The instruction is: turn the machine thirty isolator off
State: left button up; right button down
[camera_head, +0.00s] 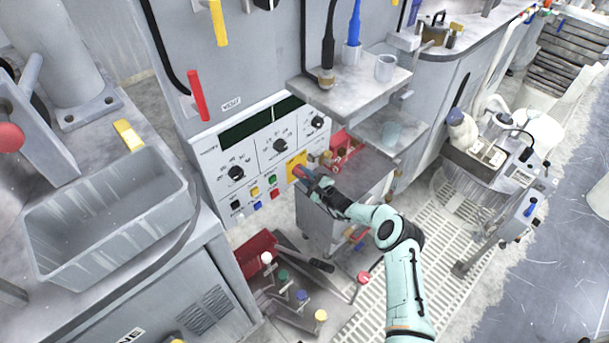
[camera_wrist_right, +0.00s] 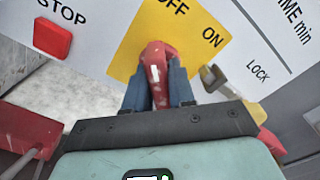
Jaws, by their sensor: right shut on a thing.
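The isolator has a red handle (camera_wrist_right: 155,62) with a small white mark, on a yellow plate (camera_wrist_right: 135,45) lettered OFF and ON. In the head view the yellow plate (camera_head: 293,160) sits at the lower right of the white control panel. My right gripper (camera_wrist_right: 157,88) is shut on the red handle, with a dark blue finger on each side of it. In the head view my right gripper (camera_head: 304,174) reaches the plate from the lower right and hides part of the handle. The handle's exact setting is hard to tell. My left gripper is not in view.
A red STOP button (camera_wrist_right: 52,38) lies left of the plate. A metal lug (camera_wrist_right: 217,80) sits by the LOCK lettering. Black knobs (camera_head: 236,173) and coloured buttons fill the panel. A shelf (camera_head: 350,85) overhangs above right; coloured-knob levers (camera_head: 285,278) stand below.

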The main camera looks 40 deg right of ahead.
jog(key=c, duration=1)
grip_release()
jog(key=shift+s, duration=0.1)
jog(key=shift+c, duration=0.2)
jog(key=shift+s, duration=0.35)
jog(key=s+d+p, duration=0.1)
jog(key=s+p, duration=0.2)
jog(key=s, duration=0.9)
jog(key=shift+s, duration=0.3)
